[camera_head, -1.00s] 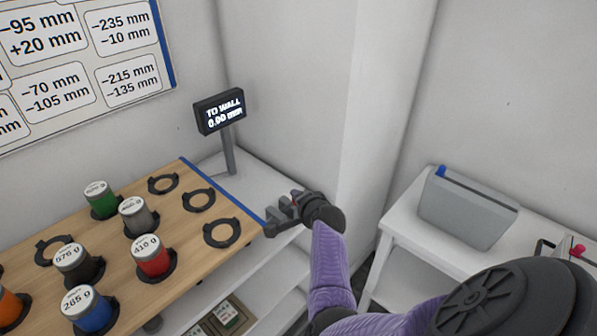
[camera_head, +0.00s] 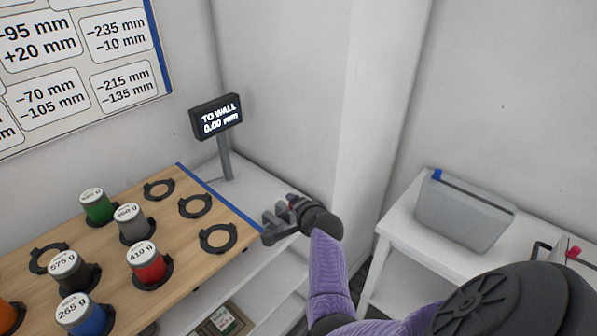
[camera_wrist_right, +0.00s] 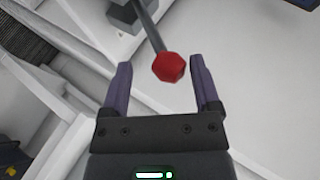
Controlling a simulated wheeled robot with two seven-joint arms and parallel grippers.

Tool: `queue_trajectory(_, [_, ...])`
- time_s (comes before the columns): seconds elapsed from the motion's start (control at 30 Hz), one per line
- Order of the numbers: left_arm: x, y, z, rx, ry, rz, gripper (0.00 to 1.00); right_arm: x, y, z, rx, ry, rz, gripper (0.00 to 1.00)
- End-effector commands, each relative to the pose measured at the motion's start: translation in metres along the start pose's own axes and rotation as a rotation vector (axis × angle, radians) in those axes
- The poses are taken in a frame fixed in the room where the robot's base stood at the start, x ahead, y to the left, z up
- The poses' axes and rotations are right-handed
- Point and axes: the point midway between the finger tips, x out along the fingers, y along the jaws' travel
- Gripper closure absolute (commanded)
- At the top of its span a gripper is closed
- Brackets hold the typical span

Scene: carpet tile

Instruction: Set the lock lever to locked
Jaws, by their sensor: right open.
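The lock lever shows in the right wrist view as a thin grey rod (camera_wrist_right: 151,28) with a red faceted knob (camera_wrist_right: 170,68). The rod rises from a grey block (camera_wrist_right: 124,15) at the top of that view. My right gripper (camera_wrist_right: 160,66) is open, with a dark finger on each side of the knob in the picture. I see gaps between the knob and both fingers. In the head view my right gripper (camera_head: 270,228) is beside the right end of the wooden board, and the lever is not clearly visible there. My left gripper is not in view.
A wooden board (camera_head: 110,212) holds several labelled weights and empty black rings. A small display (camera_head: 217,117) reading "TO WALL 0.00 mm" stands behind it. A grey bin (camera_head: 462,214) sits on a white table (camera_head: 400,235) at right. White walls close in the corner.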

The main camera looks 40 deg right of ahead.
Motion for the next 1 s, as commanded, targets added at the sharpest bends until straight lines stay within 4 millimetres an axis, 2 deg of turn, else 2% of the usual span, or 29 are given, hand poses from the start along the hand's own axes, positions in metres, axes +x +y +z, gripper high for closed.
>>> queue_trajectory(0.13, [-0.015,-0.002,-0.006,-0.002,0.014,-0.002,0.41,-0.018,-0.004,-0.001,0.0,0.0,0.0,0.21])
queue_trajectory(0.23, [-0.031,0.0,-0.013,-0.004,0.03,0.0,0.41,-0.041,-0.006,-0.002,0.0,0.001,0.0,0.21])
queue_trajectory(0.4, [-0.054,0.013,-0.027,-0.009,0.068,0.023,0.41,-0.081,-0.004,-0.002,0.0,0.0,0.002,0.21])
queue_trajectory(0.5, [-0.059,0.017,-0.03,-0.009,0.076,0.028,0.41,-0.094,-0.002,-0.001,0.0,-0.001,0.002,0.21])
queue_trajectory(0.63, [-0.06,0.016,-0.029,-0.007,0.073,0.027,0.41,-0.1,0.001,0.0,0.001,-0.001,0.003,0.21])
queue_trajectory(1.0, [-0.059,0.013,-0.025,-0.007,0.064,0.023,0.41,-0.099,0.001,0.0,0.001,-0.001,0.002,0.21])
